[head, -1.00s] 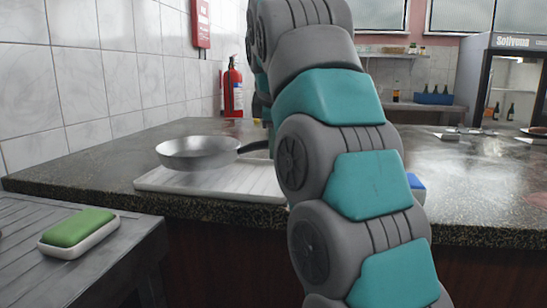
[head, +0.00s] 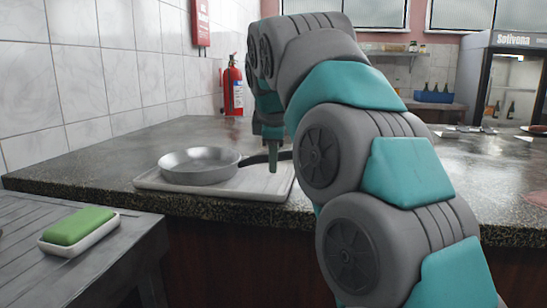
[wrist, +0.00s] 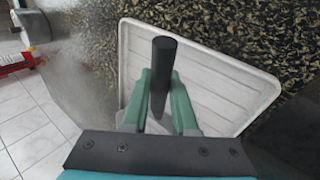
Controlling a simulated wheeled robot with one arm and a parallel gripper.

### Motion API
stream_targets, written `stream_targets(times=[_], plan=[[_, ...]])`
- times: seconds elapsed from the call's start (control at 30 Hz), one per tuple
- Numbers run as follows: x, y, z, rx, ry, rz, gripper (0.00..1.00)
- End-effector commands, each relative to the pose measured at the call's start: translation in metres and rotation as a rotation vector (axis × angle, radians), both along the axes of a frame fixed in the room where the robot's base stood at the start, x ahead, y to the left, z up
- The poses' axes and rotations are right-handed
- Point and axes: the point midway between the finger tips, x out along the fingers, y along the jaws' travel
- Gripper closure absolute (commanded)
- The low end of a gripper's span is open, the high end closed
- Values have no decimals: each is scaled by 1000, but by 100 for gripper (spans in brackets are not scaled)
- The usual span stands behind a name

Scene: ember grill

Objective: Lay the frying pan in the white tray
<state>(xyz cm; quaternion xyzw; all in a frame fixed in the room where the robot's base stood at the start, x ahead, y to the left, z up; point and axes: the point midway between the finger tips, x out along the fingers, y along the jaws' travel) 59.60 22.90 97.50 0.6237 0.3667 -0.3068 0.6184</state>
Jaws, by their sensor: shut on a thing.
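The grey metal frying pan (head: 200,166) is upright and level over the left part of the white tray (head: 150,186) in the head view. Its base looks on or very close to the tray; I cannot tell whether it touches. My gripper (head: 272,165) is at the pan's right, shut on its black handle. In the wrist view, the handle (wrist: 164,62) stands between the green fingers of my gripper (wrist: 160,95), with the ribbed tray (wrist: 235,88) beneath. The pan's bowl is mostly hidden there behind my gripper.
The tray lies on a dark speckled counter (head: 100,172) near its front edge. A green sponge in a white dish (head: 78,230) sits on a lower grey slatted table at left. A fire extinguisher (head: 233,88) hangs behind. The counter left of the tray is clear.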

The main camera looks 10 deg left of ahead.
Motion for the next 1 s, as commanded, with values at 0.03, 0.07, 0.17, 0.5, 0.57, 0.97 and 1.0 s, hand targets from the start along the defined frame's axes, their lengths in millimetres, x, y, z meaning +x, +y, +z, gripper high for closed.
stream_targets(times=[0.03,0.07,0.17,0.5,0.57,0.97,1.0], plan=[[0,0,1,2,-2,0,100],[0,0,1,2,-2,0,100],[0,0,1,2,-3,0,100],[0,0,0,1,-3,0,50],[0,0,0,1,-2,0,44],[-9,-1,7,2,-4,0,44],[-14,-1,11,2,-4,-1,44]])
